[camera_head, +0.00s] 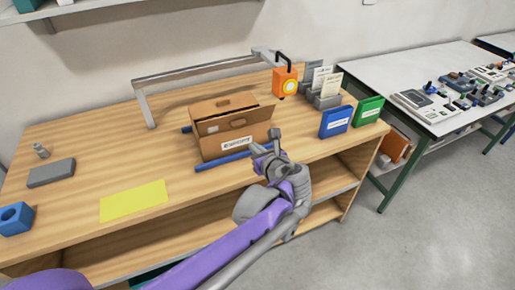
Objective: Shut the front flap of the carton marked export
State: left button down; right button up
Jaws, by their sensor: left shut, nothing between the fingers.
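The brown carton (224,131) stands on the wooden table on two blue strips. A white label, which seems to read export, is on its front face. Its top is at least partly open: a back flap (220,103) tilts up, and a panel that looks like the front flap (246,117) angles up along the front, its right end sticking out. I cannot tell its exact angle. My left gripper (268,146) is shut and empty, just right of the carton's front right corner. Whether it touches the carton is unclear. My right gripper is not in view.
Blue (336,122) and green (368,111) boxes, a card holder and an orange device (285,82) stand to the right. A metal rail (200,69) runs behind the carton. A yellow sheet (134,201), a grey block (51,173) and a blue block (15,219) lie left.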

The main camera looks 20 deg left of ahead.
aim_at(238, 123)
pick_arm(q)
jog(key=w+a, duration=0.6)
jog(key=shift+a+f+p, duration=0.4)
jog(key=shift+f+p, duration=0.05)
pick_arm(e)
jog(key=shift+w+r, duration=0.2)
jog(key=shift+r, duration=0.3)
pick_arm(q)
jog(key=shift+w+r, duration=0.1)
jog(key=shift+r, duration=0.05)
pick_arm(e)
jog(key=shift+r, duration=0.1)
pick_arm(q)
jog(key=shift+w+a+r+g+h+p, duration=0.1)
jog(key=shift+r+g+h+p, duration=0.2)
jog(key=shift+g+h, duration=0.1)
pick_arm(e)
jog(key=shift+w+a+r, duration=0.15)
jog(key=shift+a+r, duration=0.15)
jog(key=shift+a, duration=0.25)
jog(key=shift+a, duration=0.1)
